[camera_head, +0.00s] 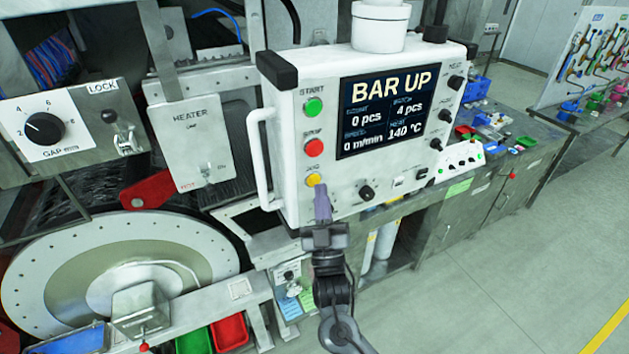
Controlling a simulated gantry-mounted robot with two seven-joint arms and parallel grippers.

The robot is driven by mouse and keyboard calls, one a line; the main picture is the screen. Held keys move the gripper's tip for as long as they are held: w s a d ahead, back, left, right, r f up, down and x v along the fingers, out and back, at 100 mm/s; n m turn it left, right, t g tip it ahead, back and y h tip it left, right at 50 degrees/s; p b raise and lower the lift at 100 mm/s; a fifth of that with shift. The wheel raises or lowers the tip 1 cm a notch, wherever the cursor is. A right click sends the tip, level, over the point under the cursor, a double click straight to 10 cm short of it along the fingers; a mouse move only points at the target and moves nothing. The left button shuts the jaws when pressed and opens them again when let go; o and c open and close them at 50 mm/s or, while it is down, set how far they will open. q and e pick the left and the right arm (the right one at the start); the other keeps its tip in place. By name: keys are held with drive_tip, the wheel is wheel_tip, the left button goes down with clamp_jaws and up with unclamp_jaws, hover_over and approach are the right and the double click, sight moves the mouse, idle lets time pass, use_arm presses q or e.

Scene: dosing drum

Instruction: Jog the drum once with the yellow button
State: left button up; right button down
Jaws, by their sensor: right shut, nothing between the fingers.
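The yellow button (314,180) is the lowest of three round buttons on the left of the white control box. My right gripper (322,196) is shut and empty. Its fingertips are just below the yellow button; I cannot tell whether they touch it. The control box screen (394,112) reads BAR UP, 0 pcs, 4 pcs, 0 m/min and 140 °C. The large pale disc of the drum (110,265) is at the lower left. My left gripper is not in view.
The green start button (313,106) and red stop button (314,147) are above the yellow one. A white handle (259,160) stands out at the box's left side. A knob (366,192) is to the right. Open floor (490,270) lies at the right.

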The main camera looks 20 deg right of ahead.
drive_tip(key=shift+w, duration=0.15)
drive_tip(key=shift+w+b, duration=0.3)
idle(0.3)
drive_tip(key=shift+w+a, duration=0.15)
drive_tip(key=shift+w, duration=0.25)
idle(0.5)
drive_tip(key=shift+s, duration=0.8)
